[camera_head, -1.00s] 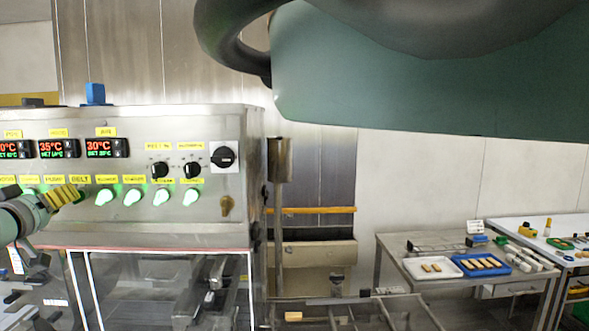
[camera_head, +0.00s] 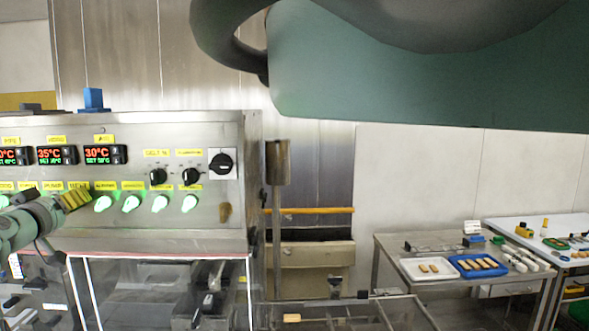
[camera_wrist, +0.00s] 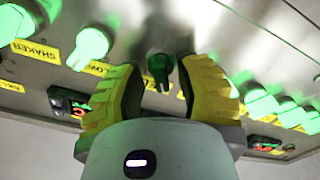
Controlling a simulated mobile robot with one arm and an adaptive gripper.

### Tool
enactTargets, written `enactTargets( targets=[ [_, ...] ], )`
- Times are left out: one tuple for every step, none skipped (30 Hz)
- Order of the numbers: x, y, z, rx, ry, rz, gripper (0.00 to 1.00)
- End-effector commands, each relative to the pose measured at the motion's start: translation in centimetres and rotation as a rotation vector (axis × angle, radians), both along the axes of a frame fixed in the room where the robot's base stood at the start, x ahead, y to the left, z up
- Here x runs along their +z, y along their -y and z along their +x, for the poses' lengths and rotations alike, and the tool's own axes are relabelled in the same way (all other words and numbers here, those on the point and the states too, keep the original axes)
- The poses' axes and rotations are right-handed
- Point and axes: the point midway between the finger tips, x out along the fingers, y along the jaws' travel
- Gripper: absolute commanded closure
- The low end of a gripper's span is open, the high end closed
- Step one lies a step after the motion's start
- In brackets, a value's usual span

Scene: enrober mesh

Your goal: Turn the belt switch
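The belt switch (camera_wrist: 160,68) is a dark green knob on the steel panel, unlike the brightly lit knobs beside it. In the wrist view it sits between the two yellow fingers of my gripper (camera_wrist: 158,82), which are spread on either side with gaps visible. My gripper (camera_head: 76,198) also shows in the head view, right at the panel under the BELT label (camera_head: 79,185). There it hides the belt switch.
Lit green knobs (camera_head: 131,203) stand close to the right of my gripper. Above are temperature displays (camera_head: 105,154), black dials (camera_head: 190,176) and a larger rotary switch (camera_head: 221,163). A table with a blue tray (camera_head: 460,271) stands at the right.

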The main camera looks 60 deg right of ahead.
Motion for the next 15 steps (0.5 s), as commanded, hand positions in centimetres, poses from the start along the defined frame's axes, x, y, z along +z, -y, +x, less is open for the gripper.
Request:
enactTargets(
  targets=[
    [0.00,-0.05,0.02,0.001,0.000,0.000,0.73],
    [0.00,-0.06,0.03,0.001,0.000,0.000,0.76],
    [0.00,-0.09,0.03,0.001,0.000,0.000,0.80],
    [0.01,-0.09,0.04,0.001,0.000,0.000,0.83],
    [0.00,-0.11,0.04,0.002,0.000,0.000,0.86],
    [0.00,-0.13,0.05,0.002,0.000,0.000,0.90],
    [0.01,-0.15,0.06,0.002,0.000,0.000,0.94],
    [0.01,-0.16,0.06,0.002,0.000,0.000,0.97],
    [0.01,-0.18,0.06,0.002,0.000,0.000,1.00],
    [0.01,-0.18,0.06,0.002,0.000,0.000,1.00],
    [0.02,-0.18,0.07,0.003,0.000,-0.001,1.00],
    [0.02,-0.19,0.06,0.004,0.000,0.000,1.00],
    [0.03,-0.19,0.07,0.004,0.000,0.000,1.00],
    [0.03,-0.19,0.07,0.004,0.000,0.000,1.00],
    [0.02,-0.21,0.07,0.004,0.000,0.000,1.00]
  ],
)
